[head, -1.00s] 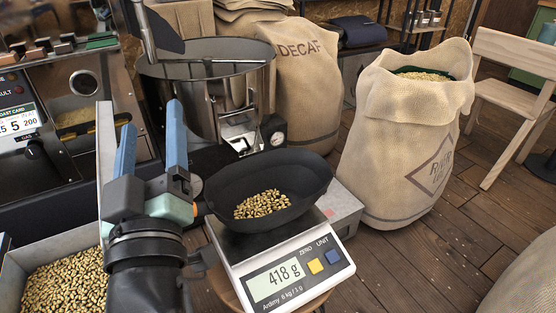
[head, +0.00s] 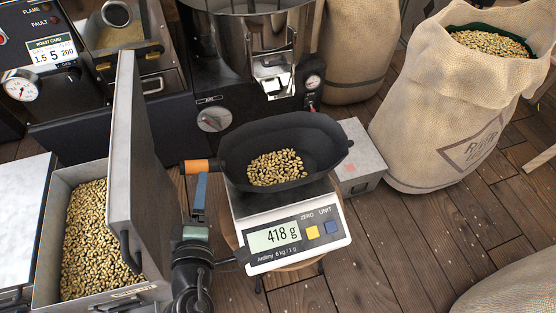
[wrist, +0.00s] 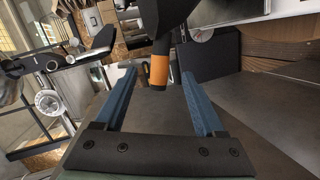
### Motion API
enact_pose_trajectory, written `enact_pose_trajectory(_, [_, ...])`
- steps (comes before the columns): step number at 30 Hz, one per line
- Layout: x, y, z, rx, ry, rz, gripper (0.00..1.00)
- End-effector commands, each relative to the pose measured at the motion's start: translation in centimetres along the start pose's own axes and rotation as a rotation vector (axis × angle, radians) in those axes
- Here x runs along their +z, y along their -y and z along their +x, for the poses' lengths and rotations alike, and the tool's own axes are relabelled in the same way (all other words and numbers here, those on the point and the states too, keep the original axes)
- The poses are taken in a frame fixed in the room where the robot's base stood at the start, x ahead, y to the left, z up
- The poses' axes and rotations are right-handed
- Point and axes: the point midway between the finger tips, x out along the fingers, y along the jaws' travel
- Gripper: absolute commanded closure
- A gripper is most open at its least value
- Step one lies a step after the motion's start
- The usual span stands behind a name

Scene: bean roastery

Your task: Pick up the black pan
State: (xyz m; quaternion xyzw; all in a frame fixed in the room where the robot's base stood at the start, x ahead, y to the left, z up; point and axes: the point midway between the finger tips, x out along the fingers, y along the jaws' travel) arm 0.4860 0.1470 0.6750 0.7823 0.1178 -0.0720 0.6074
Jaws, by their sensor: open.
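The black pan (head: 325,134) sits on a white scale (head: 290,225) that reads 418 g. Pale beans (head: 277,166) lie in it. Its orange handle (head: 196,166) points left in the head view. My gripper (head: 199,203) is just below the handle in that view, and only part of it shows. In the wrist view my gripper (wrist: 158,95) is open, with its two blue fingers apart. The orange handle tip (wrist: 159,72) shows between the fingers near their far ends, with the dark pan (wrist: 165,20) beyond. I cannot tell whether a finger touches the handle.
An upright grey lid (head: 130,150) and a bin of beans (head: 88,240) are close on the left. A roaster (head: 225,90) stands behind the pan, and a small grey box (head: 360,158) is right of it. A burlap sack (head: 425,110) stands at right.

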Motion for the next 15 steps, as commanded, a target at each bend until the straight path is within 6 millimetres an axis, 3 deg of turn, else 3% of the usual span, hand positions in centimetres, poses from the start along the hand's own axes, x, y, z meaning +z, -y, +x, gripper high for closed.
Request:
enact_pose_trajectory(4, [0.0,0.0,2.6,0.002,0.000,0.001,0.28])
enact_pose_trajectory(15, [0.2,0.2,5.9,0.002,0.000,0.004,0.28])
